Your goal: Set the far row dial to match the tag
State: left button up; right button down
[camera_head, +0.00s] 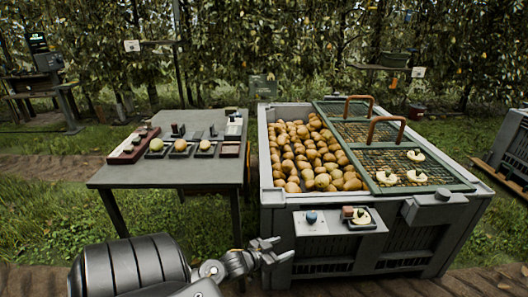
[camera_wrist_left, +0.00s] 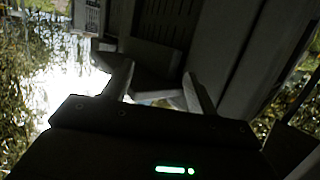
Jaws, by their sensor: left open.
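A grey control panel (camera_head: 335,232) is fixed to the front of the pear bin. On it are a blue knob (camera_head: 311,217), a small red-brown block (camera_head: 347,212) and a cream dial-like part (camera_head: 362,216); their markings are too small to read. White tags hang at the trees, one at the left (camera_head: 132,45) and one at the right (camera_head: 418,72); their writing is unreadable. I cannot tell which part is the far row dial. My left gripper (camera_head: 280,250) is open and empty, below and left of the panel. Its spread fingers show in the left wrist view (camera_wrist_left: 158,88), which is dark.
The grey bin (camera_head: 270,222) holds many pears; a green mesh lid (camera_head: 445,180) with brown handles covers its right part. A grey table (camera_head: 165,177) with a red tray (camera_head: 133,145), scales and several fruits stands at the left.

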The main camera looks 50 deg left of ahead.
pick_arm(q)
jog(key=s+d+f+g+p, duration=0.2)
jog(key=s+f+p, duration=0.1)
jog(key=s+f, duration=0.2)
jog(key=s+d+f+g+p, duration=0.2)
jog(key=s+f+g+p, duration=0.1)
jog(key=f, duration=0.5)
jog(key=shift+s+f+y+p, duration=0.4)
jog(key=shift+s+p, duration=0.3)
jog(key=shift+s, duration=0.4)
pick_arm(e)
notch_tip(320, 180, up, 8)
